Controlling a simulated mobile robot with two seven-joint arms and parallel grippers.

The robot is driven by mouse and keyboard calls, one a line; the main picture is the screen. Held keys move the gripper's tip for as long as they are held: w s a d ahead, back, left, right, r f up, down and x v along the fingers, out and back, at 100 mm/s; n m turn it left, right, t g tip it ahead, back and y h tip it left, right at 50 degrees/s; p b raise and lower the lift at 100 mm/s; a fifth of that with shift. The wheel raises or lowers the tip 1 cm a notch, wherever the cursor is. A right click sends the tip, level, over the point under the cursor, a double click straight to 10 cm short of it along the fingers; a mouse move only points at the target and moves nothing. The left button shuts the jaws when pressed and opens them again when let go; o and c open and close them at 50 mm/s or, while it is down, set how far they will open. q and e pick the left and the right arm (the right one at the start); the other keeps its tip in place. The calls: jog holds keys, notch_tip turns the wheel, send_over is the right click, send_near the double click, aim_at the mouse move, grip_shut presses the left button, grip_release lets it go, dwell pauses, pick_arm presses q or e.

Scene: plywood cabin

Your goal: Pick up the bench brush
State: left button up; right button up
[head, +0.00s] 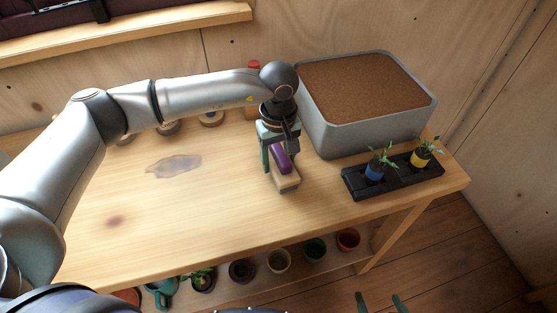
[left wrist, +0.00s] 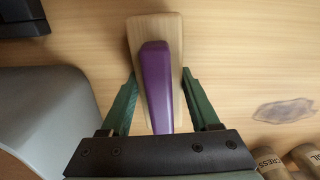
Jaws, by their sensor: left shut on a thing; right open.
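The bench brush has a purple handle (head: 279,157) and a pale wooden block (head: 287,184). It is at the front middle of the workbench, left of the grey tub. In the left wrist view the brush (left wrist: 155,85) lies lengthwise between the green fingers. My left gripper (head: 278,168) points down over it and is shut on it, one finger on each side. I cannot tell whether the brush touches the bench top; its bristles are hidden. My right gripper (head: 379,298) shows only as two green fingertips at the bottom edge, apart and empty, in front of the bench.
A grey tub (head: 362,139) of brown soil stands behind right. A black tray (head: 405,179) holds blue and yellow potted seedlings. Several jars (head: 210,117) stand at the back beneath my left arm. A dark stain (head: 174,165) marks the clear left bench top. Pots (head: 279,261) fill the lower shelf.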

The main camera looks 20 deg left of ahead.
aim_at(279, 149)
pick_arm(q)
jog(key=shift+r, duration=0.45)
notch_tip(279, 149, up, 2)
jog(key=shift+r, duration=0.2)
jog(key=s+r, duration=0.3)
jog(key=s, duration=0.1)
jog(key=s+r+b, duration=0.1)
jog(key=s+r, duration=0.2)
jog(key=s, duration=0.2)
jog(key=s+r+b, duration=0.1)
jog(key=s+r, duration=0.2)
jog(key=s, duration=0.2)
jog(key=shift+d+r, duration=0.2)
jog(key=shift+r, duration=0.15)
